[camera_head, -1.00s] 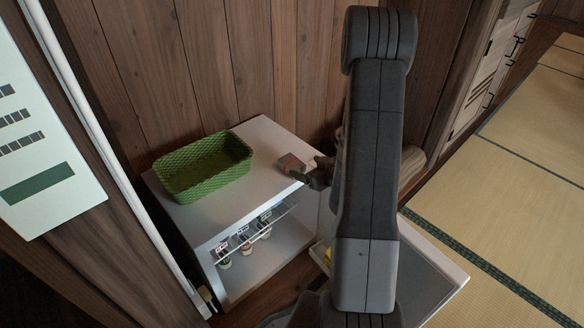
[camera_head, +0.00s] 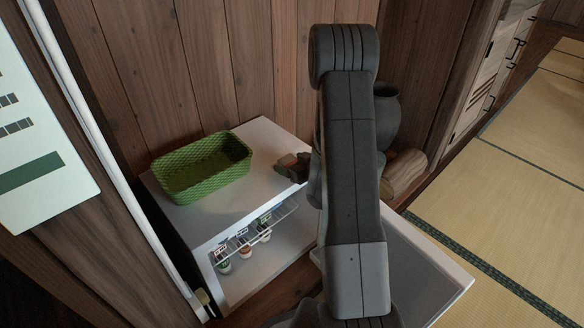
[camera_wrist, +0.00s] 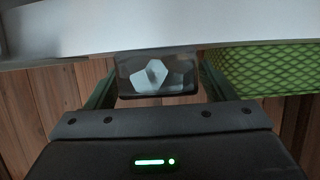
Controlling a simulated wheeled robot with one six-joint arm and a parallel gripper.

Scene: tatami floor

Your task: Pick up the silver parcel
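The silver parcel (camera_wrist: 157,74), a small box with a pale faceted patch on a dark face, shows between the fingers of my gripper (camera_wrist: 157,80) in the wrist view. The fingers stand at its left and right sides; I cannot tell whether they touch it. In the head view the parcel (camera_head: 287,163) sits on the white cabinet top (camera_head: 262,140) near its right edge, partly covered by my gripper (camera_head: 297,167). The gripper looks open around it, with no clear sign of a tight hold.
A green woven basket (camera_head: 200,178) stands left of the parcel on the cabinet top. Small pots (camera_head: 245,251) stand inside the open-fronted cabinet, below a wire shelf (camera_head: 262,225). An open white door (camera_head: 425,262) juts out at right. A dark vase (camera_head: 386,115) stands behind my arm.

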